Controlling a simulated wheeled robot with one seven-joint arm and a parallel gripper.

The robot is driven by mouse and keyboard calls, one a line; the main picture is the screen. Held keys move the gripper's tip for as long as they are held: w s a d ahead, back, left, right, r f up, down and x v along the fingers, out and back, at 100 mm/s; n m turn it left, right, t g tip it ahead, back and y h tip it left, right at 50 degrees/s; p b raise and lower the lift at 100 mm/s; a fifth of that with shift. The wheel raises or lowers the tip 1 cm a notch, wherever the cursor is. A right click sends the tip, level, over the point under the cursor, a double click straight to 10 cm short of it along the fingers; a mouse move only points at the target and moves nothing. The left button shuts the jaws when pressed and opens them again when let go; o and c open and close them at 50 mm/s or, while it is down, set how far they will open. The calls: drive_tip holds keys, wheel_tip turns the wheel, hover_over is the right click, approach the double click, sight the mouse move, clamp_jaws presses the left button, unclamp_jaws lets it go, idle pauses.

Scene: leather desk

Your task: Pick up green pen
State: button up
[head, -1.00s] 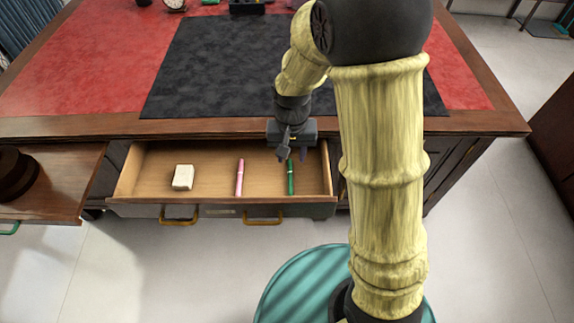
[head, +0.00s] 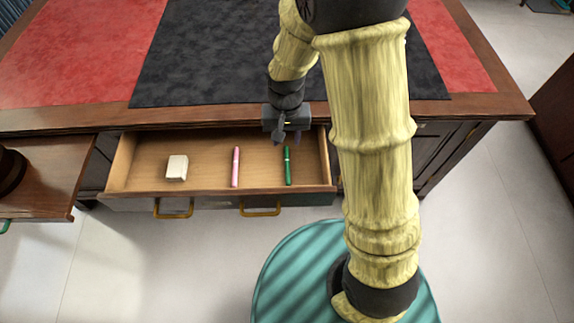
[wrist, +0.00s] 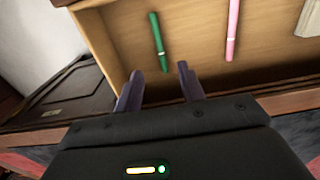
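The green pen (head: 287,166) lies in the right part of the open desk drawer (head: 208,172). It also shows in the wrist view (wrist: 158,42), just beyond my fingertips and between their lines. My gripper (head: 288,138) is at the drawer's back edge, above and behind the pen's far end. In the wrist view my gripper (wrist: 158,82) has its two fingers apart with nothing between them. The fingers do not appear to touch the pen.
A pink pen (head: 236,167) lies left of the green pen, and a pale block (head: 177,168) lies farther left in the drawer. The desk's front edge (head: 190,120) is right behind my gripper. The drawer floor between the items is bare.

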drive_tip(key=b, duration=0.1)
hover_over(287, 167)
wheel_tip(287, 167, down, 9)
drive_tip(key=shift+r, duration=0.1)
drive_tip(key=shift+w+f, duration=0.1)
drive_tip(key=shift+f, duration=0.1)
drive_tip(key=shift+f, duration=0.1)
drive_tip(key=shift+a+f, duration=0.1)
drive_tip(key=shift+f, duration=0.25)
drive_tip(key=f+b, duration=0.1)
drive_tip(key=f, duration=0.3)
drive_tip(key=shift+d+f, duration=0.15)
drive_tip(key=shift+d, duration=0.05)
clamp_jaws()
